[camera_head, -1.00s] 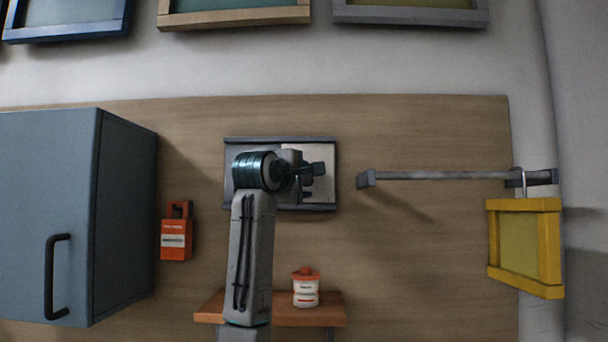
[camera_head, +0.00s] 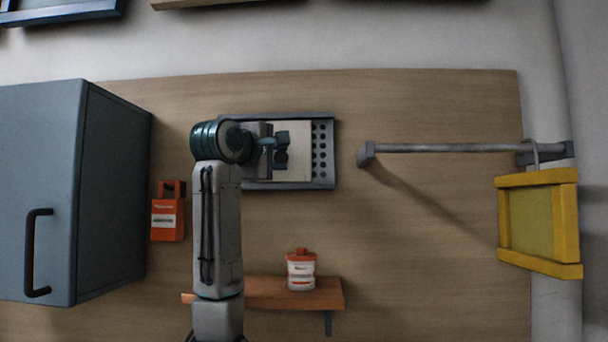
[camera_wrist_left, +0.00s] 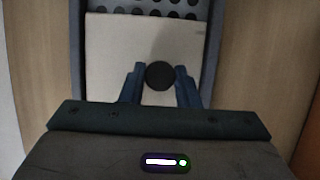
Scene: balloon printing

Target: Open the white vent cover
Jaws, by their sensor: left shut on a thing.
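The white vent cover (camera_head: 296,140) sits in a dark grey frame (camera_head: 327,180) on the wooden wall panel. A strip of the dark perforated vent (camera_head: 319,150) shows to the right of the cover. My left gripper (camera_head: 281,150) is in front of the cover. In the left wrist view the cover (camera_wrist_left: 112,48) has a round black knob (camera_wrist_left: 160,76), and the fingers of my left gripper (camera_wrist_left: 161,84) are shut on this knob from both sides. The perforated strip (camera_wrist_left: 152,10) shows at the top of that view. My arm hides the cover's left part. My right gripper is not in view.
A blue-grey cabinet (camera_head: 35,150) stands out at the left. An orange lockout box (camera_head: 168,212) hangs beside it. A small shelf (camera_head: 265,290) below carries a white and orange jar (camera_head: 301,270). A grey rail (camera_head: 450,148) and a hanging yellow frame (camera_head: 510,220) are at the right.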

